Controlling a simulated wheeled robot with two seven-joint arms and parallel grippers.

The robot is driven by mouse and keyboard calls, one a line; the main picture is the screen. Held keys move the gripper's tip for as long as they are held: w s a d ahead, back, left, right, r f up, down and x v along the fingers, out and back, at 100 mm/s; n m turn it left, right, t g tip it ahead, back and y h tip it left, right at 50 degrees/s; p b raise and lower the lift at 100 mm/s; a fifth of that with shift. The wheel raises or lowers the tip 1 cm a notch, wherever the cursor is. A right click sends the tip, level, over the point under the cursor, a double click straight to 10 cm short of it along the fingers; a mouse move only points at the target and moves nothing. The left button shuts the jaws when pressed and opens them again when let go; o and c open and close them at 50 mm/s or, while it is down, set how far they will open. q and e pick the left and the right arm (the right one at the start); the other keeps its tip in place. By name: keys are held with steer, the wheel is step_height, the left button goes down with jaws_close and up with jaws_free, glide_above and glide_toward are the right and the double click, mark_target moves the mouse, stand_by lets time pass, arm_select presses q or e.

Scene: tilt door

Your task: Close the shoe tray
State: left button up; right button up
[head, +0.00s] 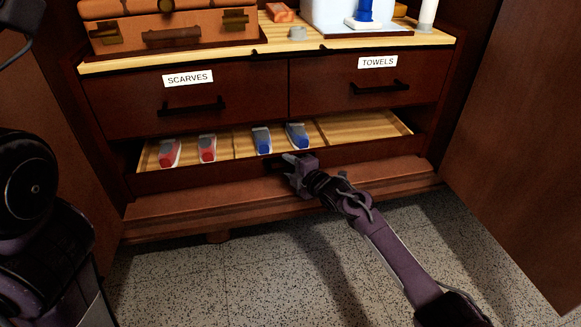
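The shoe tray (340,154) is a low, wide drawer at the bottom of the dark wooden cabinet, and it stands partly pulled out. It holds a pair of red shoes (170,152) at the left and a pair of blue shoes (297,136) in the middle; its right part is bare wood. My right gripper (291,163) is at the tray's front edge, near its middle; it seems to touch the front, but I cannot tell for sure. Its fingers are small and dark, and their opening is unclear. My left arm is at the left edge; its gripper is not visible.
Above the tray are two shut drawers labelled SCARVES (188,79) and TOWELS (377,62). An orange suitcase (165,30) stands on top. Open cabinet doors flank both sides, the right door (520,160) showing large. The speckled floor (240,275) in front is clear.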

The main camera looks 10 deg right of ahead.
steer(key=shift+s+d+r+p, duration=0.15)
steer(key=shift+s+p, duration=0.2)
steer(key=shift+p, duration=0.1)
steer(key=p+v, duration=0.4)
steer(key=v, duration=0.3)
